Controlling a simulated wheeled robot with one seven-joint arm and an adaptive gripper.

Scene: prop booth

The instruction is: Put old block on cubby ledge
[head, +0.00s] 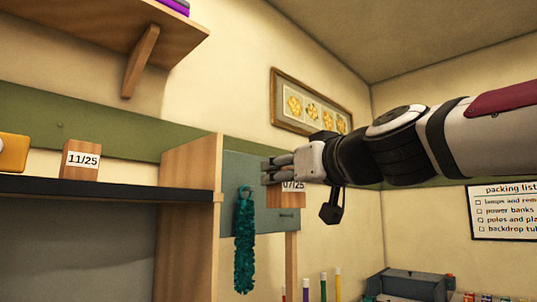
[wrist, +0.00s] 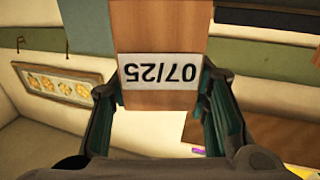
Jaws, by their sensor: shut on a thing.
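A wooden block labelled 07/25 (head: 288,198) is held in my gripper (head: 270,172), in front of the grey panel right of the wooden cubby. In the wrist view the block (wrist: 160,30) sits between the two fingers of my gripper (wrist: 160,85), its label upside down. A second wooden block labelled 11/25 (head: 81,160) stands upright on the dark cubby ledge (head: 110,190) at left. My gripper is to the right of that ledge, apart from it, with the cubby's wooden side wall (head: 190,215) between.
A yellow object (head: 12,154) stands on the ledge at far left. A wooden shelf (head: 95,30) with a bracket hangs above. A teal fuzzy strip (head: 244,240) hangs beside the side wall. The ledge right of the 11/25 block looks clear.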

